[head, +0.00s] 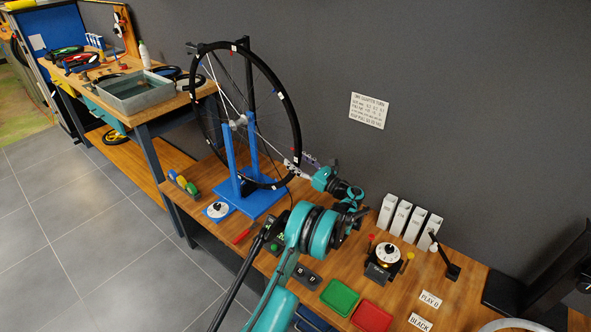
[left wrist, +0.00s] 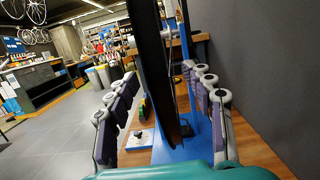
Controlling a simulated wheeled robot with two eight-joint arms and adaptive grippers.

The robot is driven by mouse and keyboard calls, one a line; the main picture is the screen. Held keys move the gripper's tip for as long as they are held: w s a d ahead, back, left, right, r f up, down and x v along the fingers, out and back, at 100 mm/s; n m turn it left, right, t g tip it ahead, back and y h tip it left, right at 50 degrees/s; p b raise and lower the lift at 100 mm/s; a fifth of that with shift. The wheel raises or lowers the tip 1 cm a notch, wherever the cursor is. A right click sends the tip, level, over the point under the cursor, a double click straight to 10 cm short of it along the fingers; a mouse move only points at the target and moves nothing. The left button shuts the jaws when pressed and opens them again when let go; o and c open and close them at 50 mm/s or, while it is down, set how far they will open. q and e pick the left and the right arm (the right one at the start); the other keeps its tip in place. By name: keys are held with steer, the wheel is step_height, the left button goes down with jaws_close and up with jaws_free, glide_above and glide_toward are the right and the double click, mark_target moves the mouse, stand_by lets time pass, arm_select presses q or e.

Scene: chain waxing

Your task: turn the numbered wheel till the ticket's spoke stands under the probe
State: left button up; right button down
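The spoked wheel (head: 262,62) with a black rim stands upright in a blue stand (head: 232,150) on the wooden bench. Small white marks dot its rim; I cannot read numbers on them. My left gripper (head: 300,166) is at the lower right of the rim. In the left wrist view its fingers (left wrist: 160,76) are apart, one on each side of the black rim (left wrist: 152,60); I cannot see clear contact. I cannot pick out the ticket or probe with certainty. My right gripper is out of view.
A white-dialled device (head: 385,253), white boxes (head: 402,218), a green tray (head: 340,297) and a red tray (head: 371,317) stand on the right of the bench. A card reading "PLAY D" (head: 431,299) lies there. A notice (head: 369,110) hangs on the grey wall.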

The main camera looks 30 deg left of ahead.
arm_select(q)
steer(key=shift+w+f, duration=0.1)
steer(key=shift+d+f, duration=0.1)
steer(key=shift+d, duration=0.25)
steer(key=v, duration=0.9)
steer(key=shift+d, duration=0.1)
